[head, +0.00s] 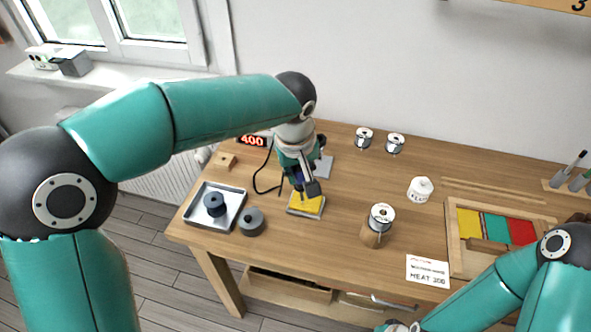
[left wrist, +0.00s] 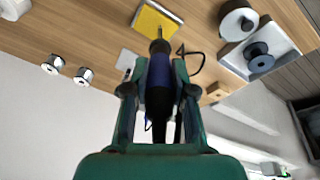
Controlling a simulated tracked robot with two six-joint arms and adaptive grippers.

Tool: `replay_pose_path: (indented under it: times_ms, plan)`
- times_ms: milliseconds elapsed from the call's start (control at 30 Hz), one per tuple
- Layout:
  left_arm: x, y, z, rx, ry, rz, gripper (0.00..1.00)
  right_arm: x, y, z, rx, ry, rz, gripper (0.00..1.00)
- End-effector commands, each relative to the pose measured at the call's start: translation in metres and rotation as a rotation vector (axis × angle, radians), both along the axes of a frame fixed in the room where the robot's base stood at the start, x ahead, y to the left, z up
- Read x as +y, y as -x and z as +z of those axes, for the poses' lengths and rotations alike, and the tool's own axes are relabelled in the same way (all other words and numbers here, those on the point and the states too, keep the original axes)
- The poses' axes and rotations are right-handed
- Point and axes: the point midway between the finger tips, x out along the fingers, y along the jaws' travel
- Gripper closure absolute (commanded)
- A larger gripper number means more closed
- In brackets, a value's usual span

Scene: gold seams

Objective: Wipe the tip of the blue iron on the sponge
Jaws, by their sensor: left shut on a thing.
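The yellow sponge (head: 308,204) sits in a grey tray on the wooden table; it also shows at the top of the left wrist view (left wrist: 153,20). My left gripper (head: 305,184) is shut on the blue iron (left wrist: 158,88), just above the sponge in the head view. In the left wrist view the iron's tip (left wrist: 159,33) points toward the sponge's near edge. I cannot tell whether the tip touches it. In the head view the gripper hides most of the iron. My right arm shows at the lower right, but its gripper jaws cannot be made out.
A metal tray (head: 236,193) with a dark spool and a grey round piece (head: 251,221) are left of the sponge. The red 400 display (head: 253,141) stands behind, with a black cord near it. A solder spool on a wooden post (head: 376,230) stands to the right.

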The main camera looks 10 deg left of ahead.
Motion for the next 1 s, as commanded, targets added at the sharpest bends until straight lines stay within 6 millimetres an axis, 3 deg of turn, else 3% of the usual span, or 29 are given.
replay_pose_path:
  times_ms: [1000]
  plan:
    - [-0.032,0.001,-0.001,-0.001,0.0,0.0,1.0,0.0,0.0,-0.002,0.0,0.0,0.0,0.6]
